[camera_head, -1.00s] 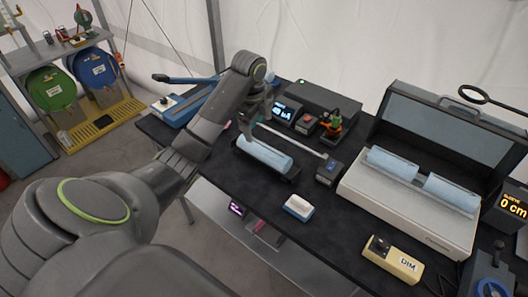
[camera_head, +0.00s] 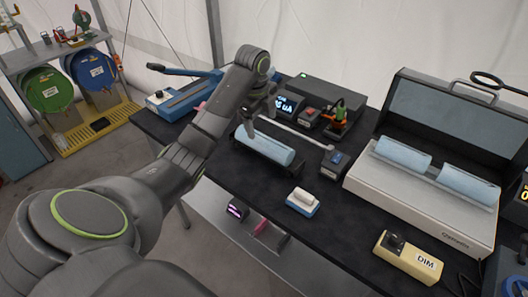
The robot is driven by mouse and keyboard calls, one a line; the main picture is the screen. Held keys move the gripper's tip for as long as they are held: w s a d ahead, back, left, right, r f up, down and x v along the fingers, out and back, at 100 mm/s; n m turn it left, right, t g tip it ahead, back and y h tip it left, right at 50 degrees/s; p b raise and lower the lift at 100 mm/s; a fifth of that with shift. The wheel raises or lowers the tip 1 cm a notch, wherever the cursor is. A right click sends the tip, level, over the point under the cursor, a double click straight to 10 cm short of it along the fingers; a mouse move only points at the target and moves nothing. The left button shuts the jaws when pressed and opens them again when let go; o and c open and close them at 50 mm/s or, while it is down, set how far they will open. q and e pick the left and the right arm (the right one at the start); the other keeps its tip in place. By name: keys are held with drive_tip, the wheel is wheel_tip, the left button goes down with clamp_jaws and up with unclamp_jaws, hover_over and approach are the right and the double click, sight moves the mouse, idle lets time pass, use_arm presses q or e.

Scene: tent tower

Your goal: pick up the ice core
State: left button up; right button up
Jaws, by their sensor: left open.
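A pale blue ice core (camera_head: 268,148) lies in a dark cradle on the black table, in the middle of the view. My left gripper (camera_head: 250,122) is at the core's far left end, just above and behind it. It is open, with its fingers pointing down; my arm link partly hides the fingers. I cannot tell whether the fingers touch the core. Two more pale blue cylinders, a left one (camera_head: 403,152) and a right one (camera_head: 468,184), lie in the open case at the right. My right gripper is not in view.
The open case (camera_head: 410,199) fills the table's right side. A small white and blue block (camera_head: 302,201) and a beige DIM box (camera_head: 408,258) stand near the front edge. Instruments (camera_head: 289,103) stand behind the core. A blue tool (camera_head: 182,97) is at the back left.

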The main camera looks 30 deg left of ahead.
sight(263, 138)
use_arm(q)
drive_tip(key=shift+w+f+b, duration=0.2)
drive_tip(key=shift+f+b, duration=0.4)
drive_tip(key=shift+f, duration=0.55)
drive_tip(key=shift+w+f+p, duration=0.1)
drive_tip(key=shift+f+p, duration=0.35)
drive_tip(key=shift+w+a+f+p, duration=0.1)
drive_tip(key=shift+f+p, duration=0.2)
drive_tip(key=shift+f, duration=0.55)
drive_tip(key=f, duration=0.2)
drive_tip(key=w+f+p, duration=0.1)
drive_tip(key=f, duration=0.1)
drive_tip(key=shift+a+f, duration=0.15)
drive_tip(key=shift+a, duration=0.05)
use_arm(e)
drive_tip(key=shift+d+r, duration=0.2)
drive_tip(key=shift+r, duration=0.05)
use_arm(q)
drive_tip(key=shift+s, duration=0.1)
drive_tip(key=c, duration=1.4)
